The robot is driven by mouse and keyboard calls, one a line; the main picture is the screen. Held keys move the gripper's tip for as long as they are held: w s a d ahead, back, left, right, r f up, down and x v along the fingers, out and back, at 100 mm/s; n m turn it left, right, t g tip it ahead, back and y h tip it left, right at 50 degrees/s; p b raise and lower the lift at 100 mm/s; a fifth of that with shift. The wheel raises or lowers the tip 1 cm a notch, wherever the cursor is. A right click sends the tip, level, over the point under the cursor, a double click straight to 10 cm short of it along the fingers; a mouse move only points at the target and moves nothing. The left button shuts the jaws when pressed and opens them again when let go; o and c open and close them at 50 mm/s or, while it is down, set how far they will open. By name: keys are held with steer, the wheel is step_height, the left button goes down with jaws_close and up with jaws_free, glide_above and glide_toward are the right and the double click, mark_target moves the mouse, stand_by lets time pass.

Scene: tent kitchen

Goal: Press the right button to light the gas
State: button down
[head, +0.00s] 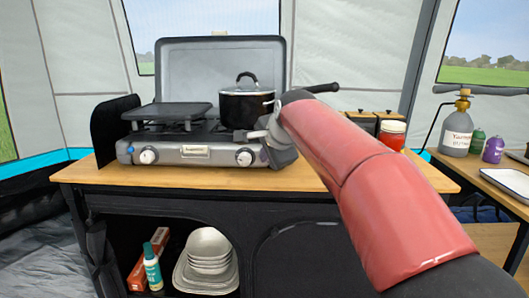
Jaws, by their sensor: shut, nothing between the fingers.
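A silver two-burner camping stove (200,153) stands on the wooden table with its grey lid raised behind it. My gripper (241,135) reaches in from the right, at the stove's front right corner, and appears just above the right knob. It is shut and holds nothing. I cannot tell whether it touches the stove. My arm hides the stove's right end.
A black lidded pot (247,107) stands on the right burner, its long handle pointing right behind my arm. A griddle (166,112) covers the left burner. A red jar (392,135) stands right of my arm. A gas bottle (457,130) stands on the right-hand table. The table's front left is clear.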

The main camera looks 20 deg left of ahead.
steer(key=shift+w+a, duration=0.1)
steer(key=shift+w, duration=0.35)
stand_by(0.7)
steer(key=shift+s, duration=0.15)
steer(key=shift+s+d+b, duration=0.2)
steer(key=shift+s+b, duration=0.35)
steer(key=shift+s, duration=0.1)
steer(key=shift+s+d+f+b, duration=0.1)
steer(key=shift+s+d+b, duration=0.05)
steer(key=shift+s+b, duration=0.45)
steer(key=shift+s+d+f+b, duration=0.15)
steer(key=shift+s+b, duration=0.2)
steer(key=shift+s, duration=0.4)
steer(key=shift+s+d+r+b, duration=0.15)
steer(key=shift+s+b, duration=0.1)
steer(key=shift+s, duration=0.3)
steer(key=shift+s+d+r+b, duration=0.15)
steer(key=shift+s+b, duration=0.1)
steer(key=shift+s, duration=0.3)
